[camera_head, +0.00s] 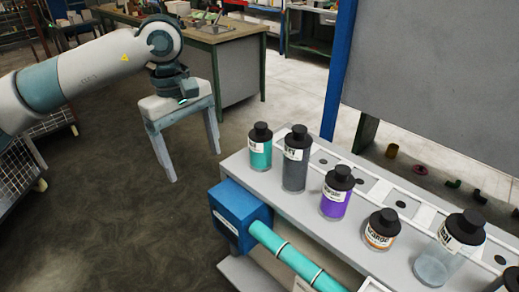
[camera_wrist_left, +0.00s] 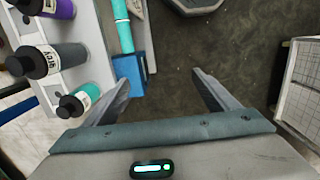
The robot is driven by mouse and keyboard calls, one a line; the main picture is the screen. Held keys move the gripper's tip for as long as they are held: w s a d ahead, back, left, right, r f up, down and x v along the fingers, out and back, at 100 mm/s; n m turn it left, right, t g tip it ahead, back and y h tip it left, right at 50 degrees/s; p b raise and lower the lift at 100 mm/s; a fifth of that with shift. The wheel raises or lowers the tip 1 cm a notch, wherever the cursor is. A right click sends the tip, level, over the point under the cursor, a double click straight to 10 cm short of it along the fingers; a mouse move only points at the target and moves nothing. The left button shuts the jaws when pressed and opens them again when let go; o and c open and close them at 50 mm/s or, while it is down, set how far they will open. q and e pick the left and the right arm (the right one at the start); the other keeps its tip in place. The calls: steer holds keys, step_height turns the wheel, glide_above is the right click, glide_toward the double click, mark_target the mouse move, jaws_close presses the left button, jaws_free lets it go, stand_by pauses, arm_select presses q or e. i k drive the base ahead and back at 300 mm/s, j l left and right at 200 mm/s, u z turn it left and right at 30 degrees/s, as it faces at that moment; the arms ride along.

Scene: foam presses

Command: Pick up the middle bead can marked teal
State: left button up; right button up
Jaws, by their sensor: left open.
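The teal can (camera_head: 260,155), with a black cap and a white label, stands upright at the far-left end of a row of cans. It also shows at the left of the left wrist view (camera_wrist_left: 87,95). My left gripper (camera_head: 193,163) is open and empty, pointing down over the floor to the left of the bench and apart from the can. In the left wrist view, nothing is between its fingers (camera_wrist_left: 162,78). My right gripper is not in view.
A tall grey can (camera_head: 295,172) stands right beside the teal one. Purple (camera_head: 334,206), orange (camera_head: 379,238) and clear (camera_head: 432,268) cans follow along the bench (camera_head: 300,215). A blue box (camera_head: 238,207) with a teal tube (camera_head: 285,252) is on the bench's near side.

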mark_target(261, 138)
steer(key=i+j+z, duration=0.2)
steer(key=z, duration=0.2)
steer(key=i+j+z, duration=0.4)
steer(key=j+z, duration=0.25)
steer(key=z, duration=0.15)
steer(key=i, duration=0.05)
